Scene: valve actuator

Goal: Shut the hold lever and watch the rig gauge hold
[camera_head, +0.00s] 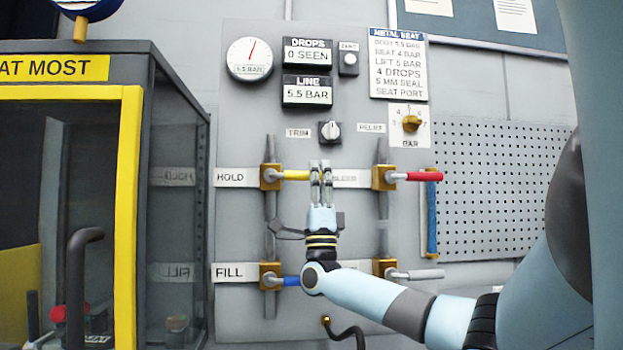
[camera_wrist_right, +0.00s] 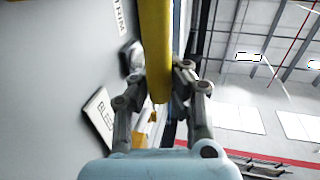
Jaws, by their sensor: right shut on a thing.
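The hold lever (camera_head: 296,175) is a yellow handle pointing right, level, from a brass valve (camera_head: 270,177) beside the HOLD label. My right gripper (camera_head: 320,170) reaches up from below and is shut on the lever's right end. In the right wrist view the yellow lever (camera_wrist_right: 156,50) runs between the two fingers (camera_wrist_right: 155,92). The round rig gauge (camera_head: 249,59) has a red needle pointing up and slightly right; its small number is hard to read. The LINE display (camera_head: 307,92) reads 5.5 BAR and the DROPS display (camera_head: 307,53) reads 0 SEEN. My left gripper is not in view.
A red lever (camera_head: 424,176) is level at the right, with a blue handle (camera_head: 432,218) hanging below. A blue FILL lever (camera_head: 290,281) is partly behind my right wrist. A grey lever (camera_head: 425,274) is at lower right. A yellow-edged cabinet (camera_head: 130,200) stands at left.

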